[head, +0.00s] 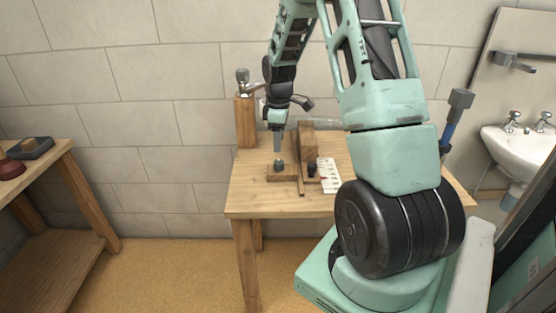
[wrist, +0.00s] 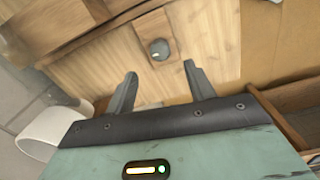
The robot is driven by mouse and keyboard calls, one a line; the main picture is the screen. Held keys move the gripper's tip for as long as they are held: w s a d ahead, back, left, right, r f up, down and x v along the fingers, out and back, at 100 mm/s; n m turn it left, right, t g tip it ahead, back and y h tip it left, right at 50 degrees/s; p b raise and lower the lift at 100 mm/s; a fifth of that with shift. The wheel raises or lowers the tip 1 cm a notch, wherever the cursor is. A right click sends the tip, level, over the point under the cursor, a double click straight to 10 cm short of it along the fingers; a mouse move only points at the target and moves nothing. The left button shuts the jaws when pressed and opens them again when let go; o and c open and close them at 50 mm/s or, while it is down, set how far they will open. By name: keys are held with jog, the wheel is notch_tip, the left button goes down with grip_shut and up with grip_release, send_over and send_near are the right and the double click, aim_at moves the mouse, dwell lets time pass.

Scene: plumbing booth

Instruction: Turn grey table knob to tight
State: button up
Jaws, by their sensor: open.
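The grey knob (head: 279,165) sits on a small wooden block (head: 283,178) on the wooden table (head: 262,207). In the wrist view the knob (wrist: 159,49) is round and dark grey with a pale mark, just beyond the fingertips and between their lines. My gripper (head: 278,153) points down over the knob. In the wrist view its two fingers (wrist: 160,70) are spread apart with nothing between them. I cannot tell whether a fingertip touches the knob.
Right of the knob are a thin wooden strip (head: 300,180), an upright wooden block (head: 306,141), a small dark knob (head: 311,170) and a white marked card (head: 329,176). A wooden post (head: 245,122) with a metal tap stands behind left. The table's front left is clear.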

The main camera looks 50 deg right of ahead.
aim_at(279, 161)
notch_tip(279, 161, down, 8)
jog(key=shift+f, duration=0.1)
dwell(0.4)
jog(key=c, duration=1)
